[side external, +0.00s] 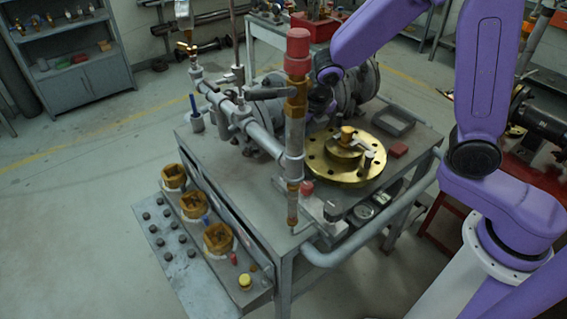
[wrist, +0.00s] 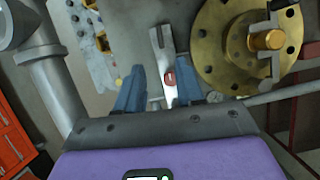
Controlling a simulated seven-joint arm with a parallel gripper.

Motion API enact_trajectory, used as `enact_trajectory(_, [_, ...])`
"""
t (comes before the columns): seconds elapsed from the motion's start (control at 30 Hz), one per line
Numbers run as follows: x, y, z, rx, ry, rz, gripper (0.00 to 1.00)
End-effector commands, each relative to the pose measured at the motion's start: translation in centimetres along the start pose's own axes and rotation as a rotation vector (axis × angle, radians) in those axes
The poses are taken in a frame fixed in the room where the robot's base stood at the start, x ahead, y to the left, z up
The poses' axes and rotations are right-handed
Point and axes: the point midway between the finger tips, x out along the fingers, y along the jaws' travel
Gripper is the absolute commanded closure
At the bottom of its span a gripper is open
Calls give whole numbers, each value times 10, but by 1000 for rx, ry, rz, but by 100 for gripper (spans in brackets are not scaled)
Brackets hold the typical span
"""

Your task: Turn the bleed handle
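I cannot tell for certain which part is the bleed handle. In the wrist view, a pale metal lever-like piece (wrist: 160,48) with a small red spot shows between my fingers. My gripper (wrist: 158,80) is open, with its two blue fingers apart on either side of this piece; whether either touches it is unclear. My fingers are hidden there, behind the red-topped pipe (side external: 296,120).
A brass flange (side external: 322,165) with a fitting on top lies on the bench (side external: 225,165); the flange is at right in the wrist view (wrist: 212,65). A grey rail (side external: 375,222) runs along the bench edge. Brass fittings (side external: 218,238) stand on the front shelf.

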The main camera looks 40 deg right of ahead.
Motion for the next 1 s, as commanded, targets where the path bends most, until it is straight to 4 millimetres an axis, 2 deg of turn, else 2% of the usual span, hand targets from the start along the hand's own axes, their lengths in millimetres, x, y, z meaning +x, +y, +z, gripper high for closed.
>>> enact_trajectory(0.4, [49,0,-1,2,5,-1,63])
enact_trajectory(0.77, [81,0,-2,1,6,2,63])
enact_trajectory(1.0, [109,-1,-2,1,6,1,63])
